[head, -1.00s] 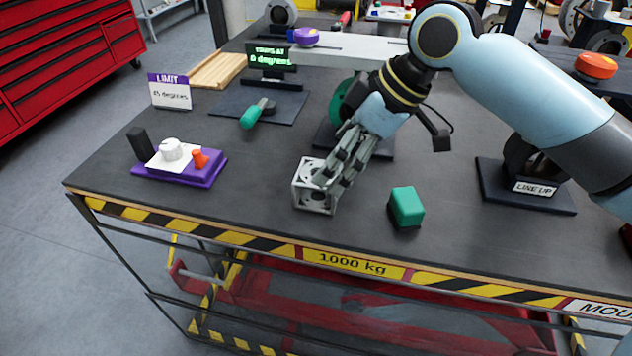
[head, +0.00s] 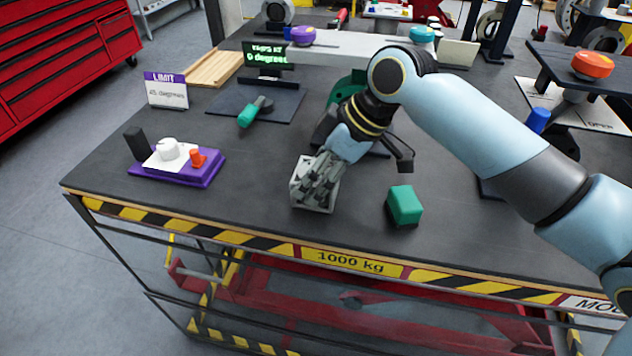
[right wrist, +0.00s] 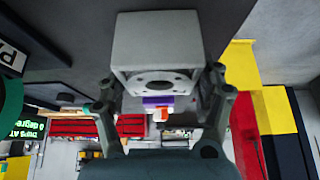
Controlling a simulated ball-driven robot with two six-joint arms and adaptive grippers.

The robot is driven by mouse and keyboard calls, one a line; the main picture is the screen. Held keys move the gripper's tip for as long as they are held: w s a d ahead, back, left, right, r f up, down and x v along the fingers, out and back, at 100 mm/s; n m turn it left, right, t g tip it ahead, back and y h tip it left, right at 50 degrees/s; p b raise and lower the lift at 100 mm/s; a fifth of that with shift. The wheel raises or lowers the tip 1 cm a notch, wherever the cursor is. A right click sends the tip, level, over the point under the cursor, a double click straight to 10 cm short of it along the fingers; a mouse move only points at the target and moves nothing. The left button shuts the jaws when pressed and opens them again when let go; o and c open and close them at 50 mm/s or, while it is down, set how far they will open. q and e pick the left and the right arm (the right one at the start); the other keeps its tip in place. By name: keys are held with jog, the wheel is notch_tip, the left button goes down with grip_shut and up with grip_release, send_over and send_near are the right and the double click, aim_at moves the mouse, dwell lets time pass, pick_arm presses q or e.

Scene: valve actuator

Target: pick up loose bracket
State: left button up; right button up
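The loose bracket (head: 300,184) is a light grey, box-shaped piece with round holes, on the table near the front edge. It also shows large in the right wrist view (right wrist: 158,45), with a holed face toward the camera. My right gripper (head: 317,192) reaches down over the bracket and hides part of it. In the right wrist view, my right gripper's fingers (right wrist: 160,85) stand on either side of the bracket, very close to its sides. I cannot tell whether both press on it. My left gripper is not in view.
A green block (head: 404,206) stands right of the bracket. A purple control box (head: 178,170) with knobs sits to the left. A green-handled tool (head: 250,112) lies on a dark mat behind. A LIMIT sign (head: 166,92) stands at the back left. The table between these is clear.

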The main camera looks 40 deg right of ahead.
jog(key=c, duration=1)
